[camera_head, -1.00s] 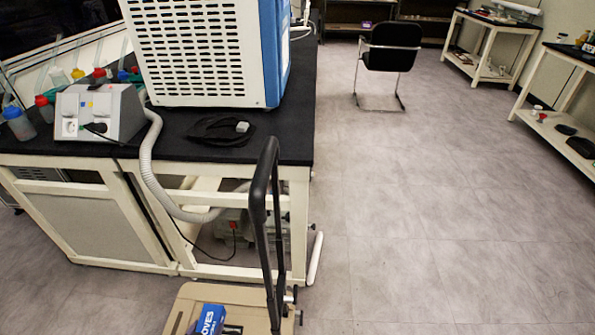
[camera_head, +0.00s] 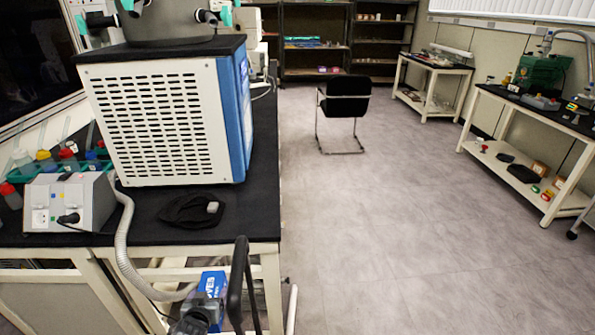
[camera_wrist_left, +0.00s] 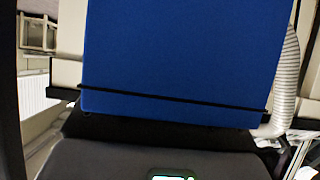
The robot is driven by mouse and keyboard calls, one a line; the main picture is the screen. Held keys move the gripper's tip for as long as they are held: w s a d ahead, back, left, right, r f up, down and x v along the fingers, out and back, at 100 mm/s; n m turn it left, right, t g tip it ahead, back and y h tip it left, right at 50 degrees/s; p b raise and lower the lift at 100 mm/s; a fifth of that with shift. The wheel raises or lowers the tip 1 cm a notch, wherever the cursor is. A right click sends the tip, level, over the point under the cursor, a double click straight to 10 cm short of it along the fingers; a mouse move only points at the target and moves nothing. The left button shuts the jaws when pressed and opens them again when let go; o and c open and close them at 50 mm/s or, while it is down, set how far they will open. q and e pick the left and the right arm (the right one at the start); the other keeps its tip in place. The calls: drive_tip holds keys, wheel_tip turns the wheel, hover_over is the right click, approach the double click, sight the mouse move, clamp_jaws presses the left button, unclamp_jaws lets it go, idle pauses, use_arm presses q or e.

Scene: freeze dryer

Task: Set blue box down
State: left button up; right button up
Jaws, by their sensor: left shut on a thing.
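The blue box (camera_head: 212,284), with white lettering on its side, is at the bottom of the head view, in front of the bench and beside a black cart handle. My left gripper (camera_head: 203,307) is shut on the box from below in the picture and holds it up. In the left wrist view the blue box (camera_wrist_left: 185,55) fills the upper middle as a plain blue face, close to the gripper. A thin dark bar crosses its lower part. The fingertips are not clear there. My right gripper is not in view.
The black cart handle (camera_head: 236,285) stands close right of the box. The floor (camera_head: 390,245) to the right is open.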

use_arm(q)
drive_tip(key=d+r+p, duration=0.2)
drive_tip(key=r+p, duration=0.2)
drive_tip(key=r, duration=1.2)
drive_tip(key=d+r+p, duration=0.2)
drive_tip(key=r+p, duration=0.2)
drive_tip(key=r, duration=1.1)
drive_tip(key=s+r+m+h+p, duration=0.1)
drive_tip(key=s+r+p, duration=1.9)
drive_tip(key=p, duration=1.9)
drive_tip(key=shift+s+d+p, duration=0.35)
drive_tip(key=shift+s, duration=0.1)
